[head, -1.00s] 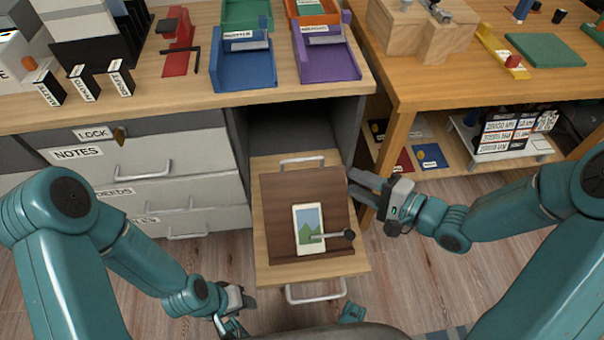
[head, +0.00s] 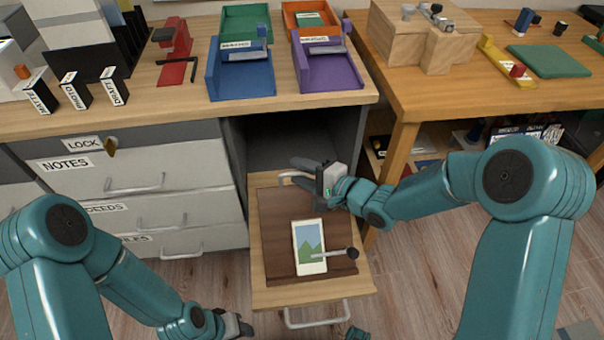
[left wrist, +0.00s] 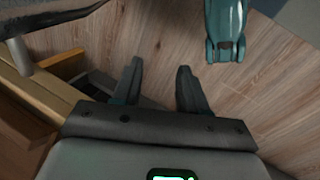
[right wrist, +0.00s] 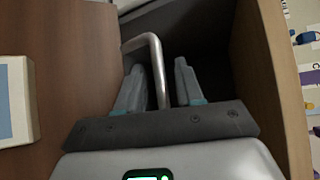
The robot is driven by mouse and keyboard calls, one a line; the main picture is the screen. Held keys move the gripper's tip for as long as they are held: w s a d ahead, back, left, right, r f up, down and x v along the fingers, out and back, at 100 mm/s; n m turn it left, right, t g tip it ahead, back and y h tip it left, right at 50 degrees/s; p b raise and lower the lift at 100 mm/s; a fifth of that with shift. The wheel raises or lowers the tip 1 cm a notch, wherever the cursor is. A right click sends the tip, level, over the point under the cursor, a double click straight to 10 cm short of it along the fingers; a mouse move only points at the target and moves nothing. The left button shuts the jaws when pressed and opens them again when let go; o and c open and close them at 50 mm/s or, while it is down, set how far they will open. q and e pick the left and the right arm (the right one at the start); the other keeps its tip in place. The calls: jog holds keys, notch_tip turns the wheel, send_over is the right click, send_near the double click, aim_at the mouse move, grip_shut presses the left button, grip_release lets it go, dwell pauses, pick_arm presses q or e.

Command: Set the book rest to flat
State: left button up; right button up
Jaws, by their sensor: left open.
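The book rest (head: 276,240) is a dark brown board on a pulled-out wooden drawer (head: 262,297). It looks nearly flat in the head view. My right gripper (head: 304,172) is over the board's back edge. In the right wrist view its open fingers (right wrist: 158,88) have a bent metal bar (right wrist: 155,60) between them; contact is unclear. The board (right wrist: 75,60) fills that view's left side. My left gripper (head: 240,328) is low, left of the drawer. Its fingers (left wrist: 160,88) are open and empty.
The desk above holds a blue tray (head: 240,76), a purple tray (head: 327,66) and a red stand (head: 175,65). Labelled drawers (head: 130,170) stand left of the pulled-out one. A wooden table (head: 400,92) is on the right. Floor (head: 430,270) shows clear at the right front.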

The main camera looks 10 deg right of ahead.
jog(key=shift+c, duration=0.4)
grip_shut()
jog(key=shift+w, duration=0.1)
